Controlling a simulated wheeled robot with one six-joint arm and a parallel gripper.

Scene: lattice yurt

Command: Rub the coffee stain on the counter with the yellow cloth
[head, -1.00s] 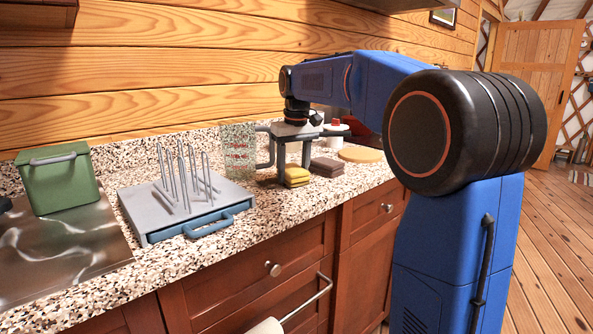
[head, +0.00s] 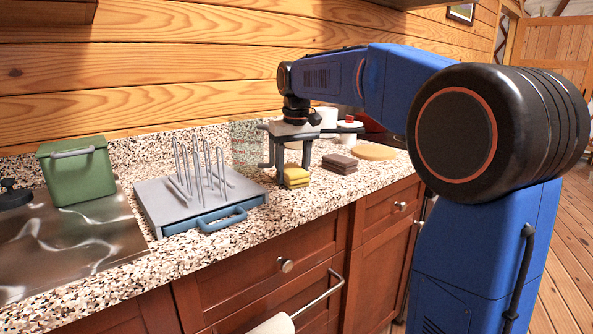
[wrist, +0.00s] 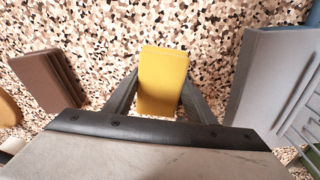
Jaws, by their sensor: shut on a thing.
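The yellow cloth (head: 296,177) is a folded stack on the speckled counter (head: 275,228), under my gripper (head: 289,164). In the wrist view the yellow cloth (wrist: 162,80) sits between the two dark fingers of my gripper (wrist: 160,92), which are shut on its sides. I cannot tell whether its underside touches the counter. I cannot make out the coffee stain in either view; the speckled pattern is busy, and my gripper and the cloth cover part of the counter.
A folded brown cloth (head: 340,163) lies right of the yellow one, with a round wooden board (head: 374,152) beyond. A grey pegged rack (head: 157,205) with a blue handle stands left. A green canister (head: 80,175) is farther left. A clear upright panel (head: 246,142) stands behind.

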